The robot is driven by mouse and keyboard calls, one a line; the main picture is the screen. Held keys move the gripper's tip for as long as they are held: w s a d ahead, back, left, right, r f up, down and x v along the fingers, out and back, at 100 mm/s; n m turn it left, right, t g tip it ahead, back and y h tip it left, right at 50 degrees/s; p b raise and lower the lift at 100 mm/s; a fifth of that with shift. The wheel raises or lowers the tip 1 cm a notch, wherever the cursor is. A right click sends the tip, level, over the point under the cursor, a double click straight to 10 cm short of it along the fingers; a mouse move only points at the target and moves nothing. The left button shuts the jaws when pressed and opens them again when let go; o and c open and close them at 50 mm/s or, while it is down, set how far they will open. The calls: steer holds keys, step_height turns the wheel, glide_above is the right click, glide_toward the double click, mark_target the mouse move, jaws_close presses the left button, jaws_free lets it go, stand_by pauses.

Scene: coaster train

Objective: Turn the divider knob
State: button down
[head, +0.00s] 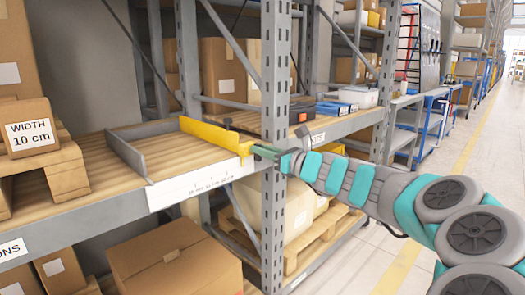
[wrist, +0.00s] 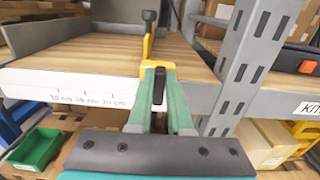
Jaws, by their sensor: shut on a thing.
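The yellow divider (head: 212,135) stands on a wooden shelf board, to the right of a grey upright plate (head: 130,157). In the wrist view the divider's yellow front end (wrist: 148,48) runs back from between my fingers. My gripper (head: 262,153) is at this front end, just beyond the shelf's front edge. Its green fingers are shut on a dark knob (wrist: 158,86), which shows between them in the wrist view. The fingers hide part of the knob, so its turn angle is hard to read. A black upright piece (wrist: 149,20) stands farther back along the divider.
A white scale strip (head: 195,186) with centimetre marks lines the shelf edge. A carton (head: 30,128) reads "WIDTH 10 cm". A grey perforated post (wrist: 240,68) stands close to the right of my gripper. A green bin (wrist: 36,149) sits below left. The aisle at right is free.

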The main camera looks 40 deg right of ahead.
steer(key=shift+n, duration=0.3)
steer(key=n+b, duration=0.4)
steer(key=n, duration=0.1)
steer(key=a+f+n+b, duration=0.1)
steer(key=n+b, duration=0.4)
steer(key=n, duration=0.1)
steer(key=n+b, duration=0.5)
steer(key=shift+a+f, duration=0.15)
steer(key=shift+f, duration=0.25)
steer(key=n+b, duration=0.3)
steer(key=shift+n, duration=0.4)
steer(key=shift+n+b, duration=0.6)
steer(key=shift+b, duration=0.05)
